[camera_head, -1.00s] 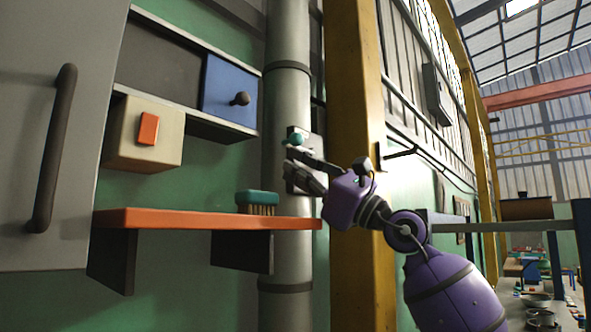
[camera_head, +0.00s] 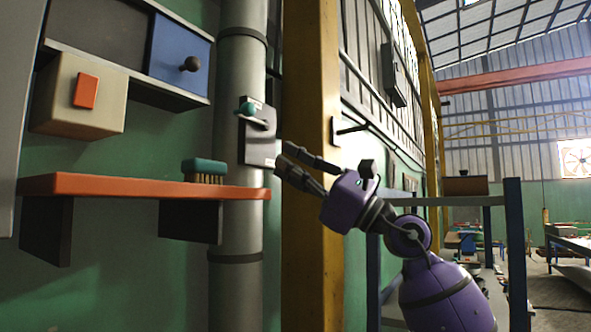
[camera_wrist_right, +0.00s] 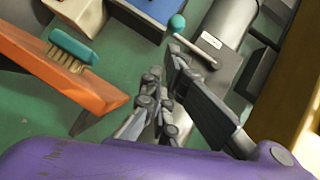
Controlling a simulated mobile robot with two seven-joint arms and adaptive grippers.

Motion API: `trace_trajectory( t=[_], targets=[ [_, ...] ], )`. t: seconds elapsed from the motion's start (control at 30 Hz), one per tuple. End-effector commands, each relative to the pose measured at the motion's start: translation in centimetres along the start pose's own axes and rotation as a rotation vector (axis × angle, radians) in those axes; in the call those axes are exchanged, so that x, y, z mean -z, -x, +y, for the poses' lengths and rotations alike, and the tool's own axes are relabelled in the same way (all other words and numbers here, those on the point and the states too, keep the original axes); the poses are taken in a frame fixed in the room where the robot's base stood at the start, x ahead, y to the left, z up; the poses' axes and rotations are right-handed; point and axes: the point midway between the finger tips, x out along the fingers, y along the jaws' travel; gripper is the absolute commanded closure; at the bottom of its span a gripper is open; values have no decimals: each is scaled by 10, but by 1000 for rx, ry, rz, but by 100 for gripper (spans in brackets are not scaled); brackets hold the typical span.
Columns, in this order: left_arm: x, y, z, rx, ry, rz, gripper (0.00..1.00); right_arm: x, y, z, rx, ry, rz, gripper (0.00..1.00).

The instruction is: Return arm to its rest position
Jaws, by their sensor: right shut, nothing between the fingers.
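My right gripper (camera_head: 280,157) is at the centre of the head view, in front of the yellow post and to the right of a grey plate with a teal-knobbed lever (camera_head: 247,109). Its fingers are shut and hold nothing. It is apart from the lever in the picture. In the right wrist view the dark fingers (camera_wrist_right: 165,75) point up toward the lever's teal knob (camera_wrist_right: 177,23). My purple right arm comes in from the lower right of the head view. My left gripper is not in view.
An orange shelf (camera_head: 110,185) holds a teal brush (camera_head: 204,170). A beige box with an orange button (camera_head: 85,90) and a blue sliding panel (camera_head: 179,54) are above it. A grey pipe (camera_head: 235,200) and a yellow post (camera_head: 305,250) stand behind the gripper. A rack with a blue post (camera_head: 514,250) stands at right.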

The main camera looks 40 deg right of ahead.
Motion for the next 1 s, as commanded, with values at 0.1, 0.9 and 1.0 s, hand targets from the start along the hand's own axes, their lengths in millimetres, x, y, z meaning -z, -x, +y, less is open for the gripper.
trace_trajectory(
  t=[0.1, 0.9, 1.0],
  targets=[
    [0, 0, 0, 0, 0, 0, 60, 1, 12, 0, 1, 0, 0, 100],
    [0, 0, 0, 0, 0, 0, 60, 21, 19, 8, 8, -91, -17, 100],
    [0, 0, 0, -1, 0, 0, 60, 64, 32, 23, 51, -313, -61, 100]
  ],
)
